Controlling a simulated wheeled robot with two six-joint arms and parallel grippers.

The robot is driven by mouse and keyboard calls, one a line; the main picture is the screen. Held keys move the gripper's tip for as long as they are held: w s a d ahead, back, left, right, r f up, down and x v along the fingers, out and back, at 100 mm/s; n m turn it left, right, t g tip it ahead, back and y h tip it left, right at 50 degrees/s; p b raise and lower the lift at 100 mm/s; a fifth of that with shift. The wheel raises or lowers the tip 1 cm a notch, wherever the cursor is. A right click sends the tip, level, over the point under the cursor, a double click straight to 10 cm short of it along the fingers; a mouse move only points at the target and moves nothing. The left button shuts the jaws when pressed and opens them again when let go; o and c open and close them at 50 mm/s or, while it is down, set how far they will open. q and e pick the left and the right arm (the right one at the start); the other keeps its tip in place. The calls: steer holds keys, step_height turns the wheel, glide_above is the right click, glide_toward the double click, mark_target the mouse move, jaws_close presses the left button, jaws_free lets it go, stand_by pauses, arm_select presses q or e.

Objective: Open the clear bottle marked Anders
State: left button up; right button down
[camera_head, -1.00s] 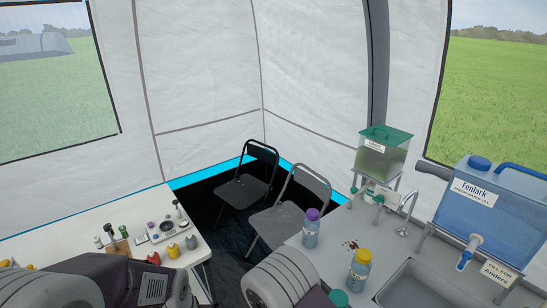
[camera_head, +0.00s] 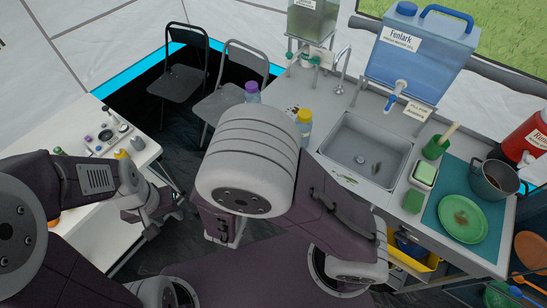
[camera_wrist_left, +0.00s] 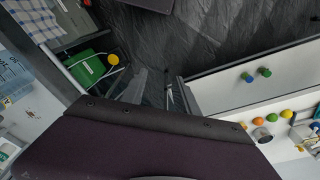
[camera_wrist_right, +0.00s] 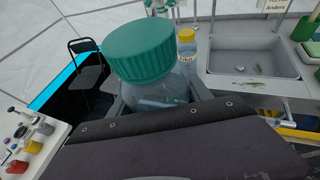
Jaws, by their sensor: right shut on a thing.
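A clear bottle (camera_wrist_right: 160,100) with a large ribbed green cap (camera_wrist_right: 142,50) stands close up in the right wrist view. My right gripper (camera_wrist_right: 163,96) is shut around its body below the cap, and the cap is on. No name shows on the side I see. In the head view my right arm hides this bottle and the right gripper. My left gripper (camera_head: 160,212) is in front of the white table, empty and away from the bottle. In the left wrist view its fingers (camera_wrist_left: 158,90) stand apart.
A yellow-capped bottle (camera_head: 304,126) and purple-capped bottle (camera_head: 252,92) stand on the counter left of the sink (camera_head: 365,150). A "Fill for Anders" card (camera_head: 416,110) is below the blue water container (camera_head: 420,55). Chairs (camera_head: 180,75) stand behind. The white table (camera_head: 100,225) is at left.

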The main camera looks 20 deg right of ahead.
arm_select(q)
steer(key=o, duration=0.3)
steer(key=shift+w, duration=0.1)
steer(key=shift+o, duration=1.3)
steer(key=shift+m, duration=0.3)
steer(key=w+d+r+m+g, duration=0.1)
steer(key=w+d+r+m, duration=0.2)
steer(key=r+m, duration=0.5)
steer(key=w+d+r+m+g, duration=0.15)
steer(key=d+r+m, duration=0.3)
steer(key=m, duration=0.75)
steer(key=w+d+r+m, duration=0.3)
steer(key=r+m, duration=0.3)
steer(key=m, duration=0.5)
steer(key=d+r+m, duration=0.1)
steer(key=d+m, duration=0.1)
steer(key=d, duration=0.2)
steer(key=s+d+r+m+t, duration=0.1)
steer(key=d+r+m, duration=0.1)
steer(key=d, duration=0.3)
steer(key=d+r+m, duration=0.1)
steer(key=d, duration=0.4)
steer(key=shift+s+d+r+m, duration=0.1)
steer(key=shift+s+r+m, duration=0.15)
steer(key=shift+s+m, duration=0.15)
steer(key=shift+s+d, duration=0.25)
step_height(320, 180, down, 8)
steer(key=shift+a+f, duration=0.1)
